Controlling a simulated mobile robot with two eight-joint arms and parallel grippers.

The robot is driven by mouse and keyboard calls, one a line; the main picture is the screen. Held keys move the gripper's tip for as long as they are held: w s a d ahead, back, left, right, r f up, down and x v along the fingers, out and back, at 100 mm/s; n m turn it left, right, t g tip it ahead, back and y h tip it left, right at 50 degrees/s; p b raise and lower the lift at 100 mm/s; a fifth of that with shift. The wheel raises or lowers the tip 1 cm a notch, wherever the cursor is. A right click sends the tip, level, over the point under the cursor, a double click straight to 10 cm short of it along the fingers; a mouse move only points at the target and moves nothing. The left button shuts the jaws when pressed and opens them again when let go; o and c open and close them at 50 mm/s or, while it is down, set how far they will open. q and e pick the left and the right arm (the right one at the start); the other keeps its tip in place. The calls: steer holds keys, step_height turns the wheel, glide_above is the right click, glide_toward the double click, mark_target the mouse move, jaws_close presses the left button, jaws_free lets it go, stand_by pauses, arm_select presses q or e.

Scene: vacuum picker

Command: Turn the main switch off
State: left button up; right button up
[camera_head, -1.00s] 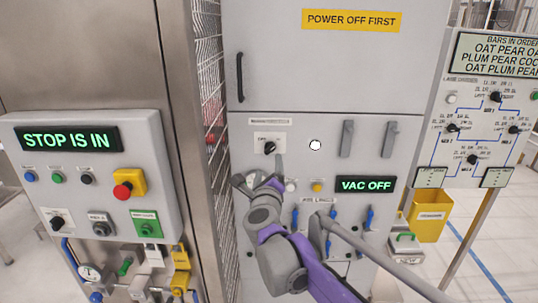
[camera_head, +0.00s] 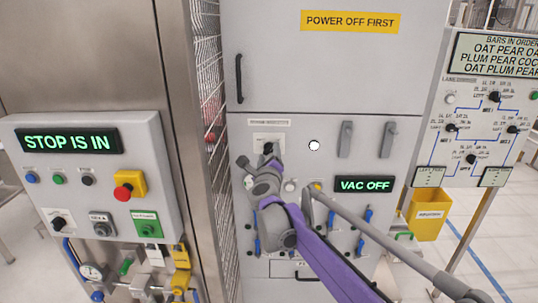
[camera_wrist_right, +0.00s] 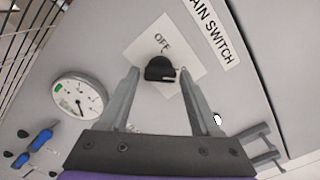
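The main switch is a black rotary knob (camera_wrist_right: 159,72) on a white square plate (camera_wrist_right: 140,47) marked OFF. A label ending in "AIN SWITCH" (camera_wrist_right: 212,35) sits beside it in the right wrist view. My right gripper (camera_wrist_right: 158,74) is open, with one finger on each side of the knob. I see gaps between the fingers and the knob. In the head view my right gripper (camera_head: 256,158) is at the grey cabinet and partly covers the switch. I cannot tell which way the knob points. My left gripper is not in view.
A lit VAC OFF display (camera_head: 365,185), a white round lamp (camera_head: 314,145) and two grey handles (camera_head: 346,139) are right of the switch. A gauge (camera_wrist_right: 77,100) is nearby in the wrist view. A STOP IS IN panel (camera_head: 67,141) stands left, beyond a wire mesh (camera_head: 209,90).

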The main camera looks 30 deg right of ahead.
jaws_close()
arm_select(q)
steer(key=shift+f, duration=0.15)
arm_select(e)
steer(key=shift+n, duration=0.3)
steer(key=n+b, duration=0.1)
steer(key=n, duration=0.2)
steer(key=shift+f+b, duration=0.1)
steer(key=shift+b, duration=0.25)
steer(key=n+b, duration=0.1)
steer(key=n, duration=0.4)
steer(key=shift+b, duration=0.4)
steer(key=n+b, duration=0.2)
steer(key=n, duration=0.3)
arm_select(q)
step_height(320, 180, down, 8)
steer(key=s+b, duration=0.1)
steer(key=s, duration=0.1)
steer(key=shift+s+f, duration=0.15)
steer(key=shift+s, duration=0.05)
arm_select(e)
steer(key=shift+n, duration=2.2)
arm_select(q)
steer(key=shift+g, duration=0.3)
